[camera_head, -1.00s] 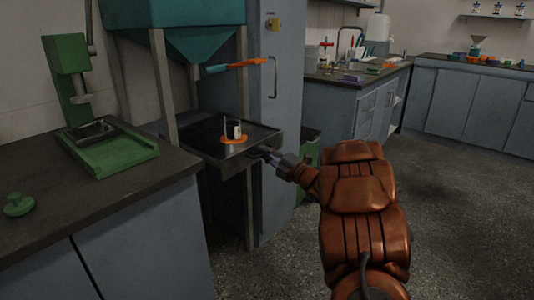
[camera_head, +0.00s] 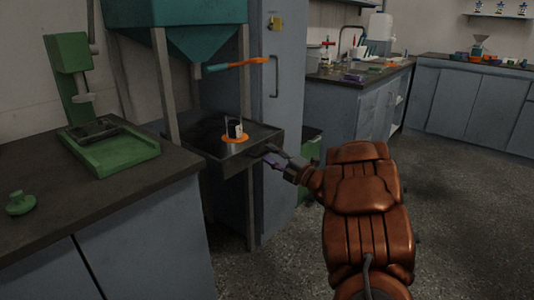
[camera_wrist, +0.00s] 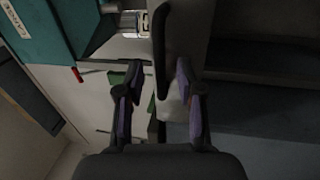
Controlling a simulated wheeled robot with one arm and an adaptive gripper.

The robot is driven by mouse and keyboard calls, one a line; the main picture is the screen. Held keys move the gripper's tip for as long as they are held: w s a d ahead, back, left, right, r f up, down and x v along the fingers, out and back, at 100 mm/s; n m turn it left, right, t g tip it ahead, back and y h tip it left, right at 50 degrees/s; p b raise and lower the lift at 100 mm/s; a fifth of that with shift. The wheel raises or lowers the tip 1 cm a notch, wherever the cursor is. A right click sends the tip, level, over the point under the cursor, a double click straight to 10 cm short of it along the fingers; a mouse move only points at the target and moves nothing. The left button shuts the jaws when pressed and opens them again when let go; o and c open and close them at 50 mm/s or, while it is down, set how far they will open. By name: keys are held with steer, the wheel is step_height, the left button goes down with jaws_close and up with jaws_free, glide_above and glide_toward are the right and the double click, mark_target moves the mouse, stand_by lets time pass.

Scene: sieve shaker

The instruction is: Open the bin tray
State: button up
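A dark tray (camera_head: 262,139) sits below the teal hopper (camera_head: 178,42) in the head view. A small white object (camera_head: 236,128) stands on an orange round base on it. My gripper (camera_head: 267,155) is at the tray's front right side, with its fingers apart. In the wrist view my gripper (camera_wrist: 158,70) is open, its purple pads spread. A dark bar (camera_wrist: 159,50) runs into the space between the fingertips with gaps beside it; I cannot tell for sure which part it is. No contact is clear.
A tall grey cabinet (camera_head: 278,110) with a vertical handle stands right behind the tray. A counter (camera_head: 70,219) with a green press (camera_head: 110,153) is at the left. A green bin (camera_head: 309,148) stands behind my arm. The floor at the right is clear.

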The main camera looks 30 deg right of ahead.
steer(key=v, duration=0.9)
steer(key=shift+s, duration=0.35)
steer(key=shift+d+f, duration=0.1)
steer(key=shift+f, duration=0.05)
